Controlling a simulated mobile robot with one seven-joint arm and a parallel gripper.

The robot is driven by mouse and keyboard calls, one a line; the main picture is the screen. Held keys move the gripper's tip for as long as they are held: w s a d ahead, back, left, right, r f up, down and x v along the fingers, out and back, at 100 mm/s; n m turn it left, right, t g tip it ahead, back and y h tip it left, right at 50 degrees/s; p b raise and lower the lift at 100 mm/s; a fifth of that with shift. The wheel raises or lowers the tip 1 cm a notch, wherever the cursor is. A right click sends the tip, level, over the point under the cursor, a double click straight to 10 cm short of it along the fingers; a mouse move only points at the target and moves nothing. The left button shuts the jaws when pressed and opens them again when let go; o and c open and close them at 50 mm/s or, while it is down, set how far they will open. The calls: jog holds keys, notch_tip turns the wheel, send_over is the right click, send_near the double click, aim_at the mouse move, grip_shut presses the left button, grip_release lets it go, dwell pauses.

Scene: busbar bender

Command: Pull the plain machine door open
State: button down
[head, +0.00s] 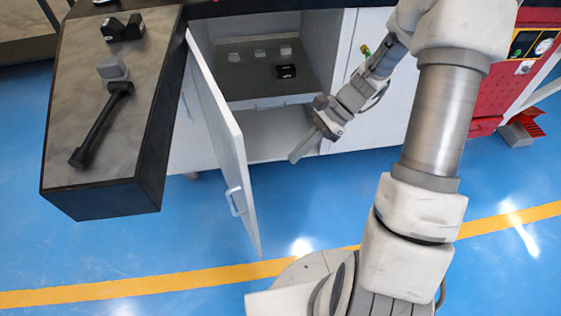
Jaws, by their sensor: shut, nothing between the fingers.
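The plain white machine door (222,135) stands swung well open from its left edge, sticking out toward me. Its small white handle (234,201) is on the outer face near the free edge. Behind the door the white cabinet (263,148) shows its inside, with a shelf holding a small black block (286,71) and several small pale pieces. My gripper (297,157) is shut and empty, in front of the right side of the cabinet opening. It is to the right of the door and apart from the handle.
A bench with a black edge and a grey top (110,130) juts out at left, bearing a black lever and a black block. A red cabinet (490,85) and a red bin (524,125) are at right. The blue floor with a yellow line (150,284) is clear in front.

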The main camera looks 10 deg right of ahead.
jog(key=a+r+b+x, duration=0.2)
jog(key=b+x, duration=0.2)
jog(key=x, duration=0.7)
jog(key=shift+s+a+f, duration=0.15)
jog(key=shift+s+f, duration=0.1)
jog(key=shift+s, duration=0.1)
jog(key=shift+a, duration=0.2)
